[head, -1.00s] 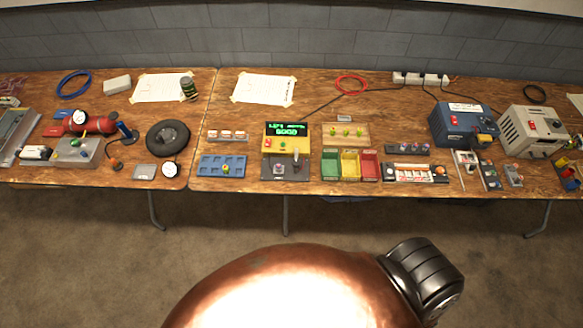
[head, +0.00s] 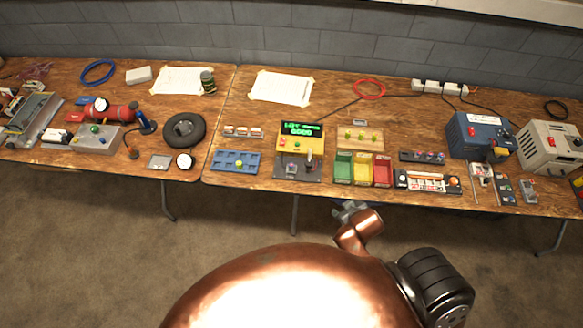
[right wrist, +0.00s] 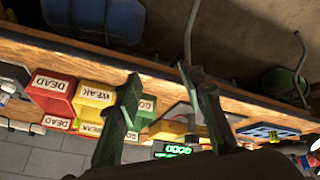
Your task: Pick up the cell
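A small yellow-green cell (head: 239,163) appears to stand in the blue slotted tray (head: 222,161) left of the tester. Three similar cells (head: 361,135) stand in a wooden rack (head: 346,145) behind the bins. The tester (head: 291,143) has a lit green display that reads GOOD in the right wrist view (right wrist: 172,149). My right gripper (head: 350,207) is just in front of the table's front edge, below the bins. In the right wrist view its fingers (right wrist: 158,80) are apart with nothing between them. My left gripper is not in view.
Green (head: 344,168), yellow (head: 363,168) and red (head: 382,170) bins stand near the front edge; the right wrist view shows WEAK and DEAD labels. A black wheel (head: 184,130), a red cylinder (head: 118,112) and a blue box (head: 478,137) stand farther out. Bare wood lies behind the tester.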

